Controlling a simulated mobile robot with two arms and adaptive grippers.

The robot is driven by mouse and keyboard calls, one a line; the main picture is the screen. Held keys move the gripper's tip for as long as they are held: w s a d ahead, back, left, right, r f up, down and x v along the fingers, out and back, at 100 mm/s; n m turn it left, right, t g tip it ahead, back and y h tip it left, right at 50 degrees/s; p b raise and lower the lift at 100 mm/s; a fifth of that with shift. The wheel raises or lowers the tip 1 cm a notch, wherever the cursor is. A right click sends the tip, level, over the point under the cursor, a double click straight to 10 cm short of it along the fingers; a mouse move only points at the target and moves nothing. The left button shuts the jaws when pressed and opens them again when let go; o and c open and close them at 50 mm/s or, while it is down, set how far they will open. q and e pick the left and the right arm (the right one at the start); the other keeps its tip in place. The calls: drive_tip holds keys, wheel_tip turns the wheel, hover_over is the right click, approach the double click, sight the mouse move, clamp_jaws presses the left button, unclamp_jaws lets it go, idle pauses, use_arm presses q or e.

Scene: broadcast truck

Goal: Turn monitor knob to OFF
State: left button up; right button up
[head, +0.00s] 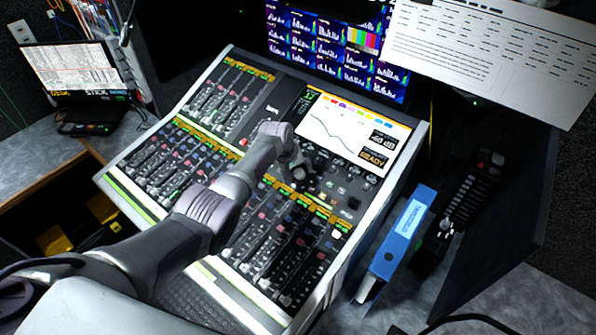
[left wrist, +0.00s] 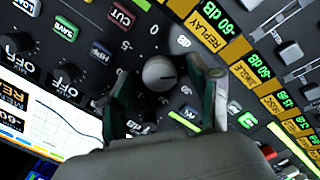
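The mixing console (head: 195,268) fills the middle of the head view. My left gripper (head: 303,172) is over its centre section, just below the bright screen. In the left wrist view, a round grey knob (left wrist: 159,73) with a dark pointer mark lies between the two fingertips of my left gripper (left wrist: 160,75). The fingers are apart, with gaps visible beside the knob; I cannot tell their height above the panel. Numbers of a scale are printed around this knob. Smaller dark knobs with OFF labels (left wrist: 18,42) are at the left. My right gripper is not in view.
The console screen (head: 350,135) is just above the gripper. Fader rows flank the centre section. A blue binder (head: 398,240) stands to the console's right, near a black fader unit (head: 468,200). A laptop (head: 75,70) is at left.

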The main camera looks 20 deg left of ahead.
use_arm(q)
drive_tip(key=shift+r, duration=0.1)
drive_tip(key=v, duration=1.1)
drive_tip(key=shift+s+r, duration=0.2)
drive_tip(key=shift+r, duration=0.15)
drive_tip(key=shift+a, duration=0.1)
